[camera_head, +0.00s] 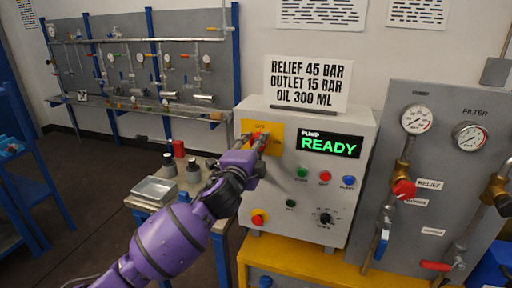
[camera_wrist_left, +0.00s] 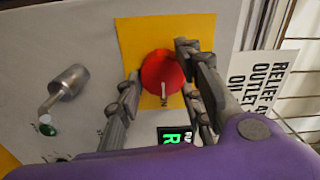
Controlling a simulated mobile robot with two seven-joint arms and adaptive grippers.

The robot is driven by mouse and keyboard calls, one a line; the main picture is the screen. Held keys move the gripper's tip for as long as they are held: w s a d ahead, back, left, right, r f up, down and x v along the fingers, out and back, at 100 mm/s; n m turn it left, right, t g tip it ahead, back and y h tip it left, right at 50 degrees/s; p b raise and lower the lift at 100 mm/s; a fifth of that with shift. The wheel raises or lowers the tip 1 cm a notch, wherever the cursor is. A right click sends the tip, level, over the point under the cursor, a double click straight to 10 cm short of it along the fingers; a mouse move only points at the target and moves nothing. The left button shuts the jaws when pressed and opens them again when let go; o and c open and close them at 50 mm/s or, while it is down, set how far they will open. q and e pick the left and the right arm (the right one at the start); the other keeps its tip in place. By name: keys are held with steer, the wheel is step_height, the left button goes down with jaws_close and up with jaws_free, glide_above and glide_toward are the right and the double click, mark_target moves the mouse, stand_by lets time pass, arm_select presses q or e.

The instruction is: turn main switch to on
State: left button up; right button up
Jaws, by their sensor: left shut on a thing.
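The main switch is a red round knob (camera_wrist_left: 160,74) on a yellow plate (camera_wrist_left: 195,28). The plate also shows in the head view (camera_head: 276,128), on the upper left of the grey control box, with the knob mostly hidden by my gripper. My left gripper (camera_head: 259,141) is at the knob. In the left wrist view its fingers (camera_wrist_left: 158,68) stand on either side of the knob, shut on it. A white mark on the knob's lower edge points at small lettering, which seems to read ON. My right gripper is not in view.
The control box (camera_head: 325,220) has a lit READY display (camera_head: 330,145), several buttons and a black dial (camera_head: 325,218). A sign (camera_head: 307,82) stands on top. A gauge panel (camera_head: 440,150) with valves is at right. A side table with a metal tray (camera_head: 155,190) is at left.

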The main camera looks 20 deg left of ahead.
arm_select(q)
steer(key=shift+d+f, duration=0.1)
steer(key=shift+f, duration=0.2)
steer(key=o, duration=1)
steer(key=shift+o, duration=0.5)
steer(key=shift+r, duration=0.1)
steer(key=shift+r, duration=0.1)
steer(key=s, duration=1.2)
steer(key=shift+a, duration=0.2)
